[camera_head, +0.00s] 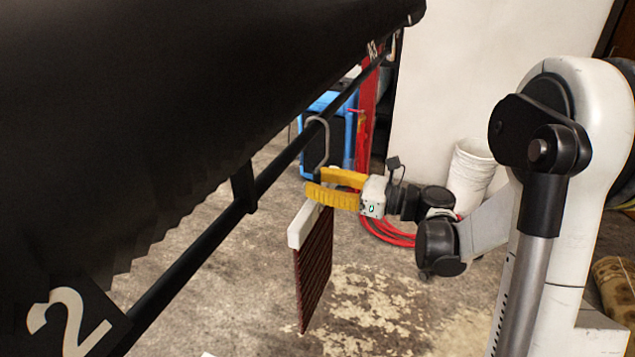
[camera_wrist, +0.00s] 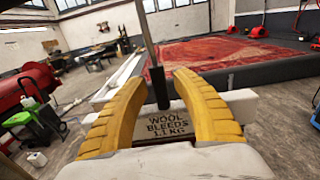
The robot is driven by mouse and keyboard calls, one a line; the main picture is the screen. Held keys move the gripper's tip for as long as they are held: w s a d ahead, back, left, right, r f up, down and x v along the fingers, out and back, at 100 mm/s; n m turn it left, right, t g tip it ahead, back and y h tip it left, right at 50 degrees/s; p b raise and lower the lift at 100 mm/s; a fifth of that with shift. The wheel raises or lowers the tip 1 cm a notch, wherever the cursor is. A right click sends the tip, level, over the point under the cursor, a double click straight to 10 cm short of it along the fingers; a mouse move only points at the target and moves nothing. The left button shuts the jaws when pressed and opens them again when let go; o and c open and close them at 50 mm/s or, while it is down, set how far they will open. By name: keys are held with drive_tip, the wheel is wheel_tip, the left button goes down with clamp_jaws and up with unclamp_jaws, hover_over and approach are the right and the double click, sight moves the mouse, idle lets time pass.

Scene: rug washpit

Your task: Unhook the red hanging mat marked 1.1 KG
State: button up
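The red mat (camera_head: 314,268) hangs below a white bar (camera_head: 304,224). A grey hook (camera_head: 327,143) rises from the bar and loops over a black rail (camera_head: 275,169). In the wrist view the white bar (camera_wrist: 240,99) carries a plate (camera_wrist: 168,124) reading "WOOL BLEEDS 1.1 KG". My gripper (camera_head: 316,182) has yellow fingers and is just above the bar. In the wrist view my gripper (camera_wrist: 162,78) is open, with one finger on each side of the hook's stem (camera_wrist: 147,35) and its black sleeve (camera_wrist: 158,88). Gaps show on both sides of the sleeve.
A big dark panel (camera_head: 150,110) fills the upper left beside the rail. A marker with a 2 (camera_head: 72,322) is at lower left. Behind stand a red post (camera_head: 367,115), a blue object (camera_head: 320,105), a white bucket (camera_head: 470,172) and a red hose (camera_head: 388,235). The floor below is open.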

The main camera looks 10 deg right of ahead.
clamp_jaws()
drive_tip(key=shift+r, duration=0.1)
drive_tip(key=shift+r+p, duration=1.6)
drive_tip(key=shift+r, duration=0.55)
drive_tip(key=b+v, duration=0.1)
drive_tip(key=v, duration=1.4)
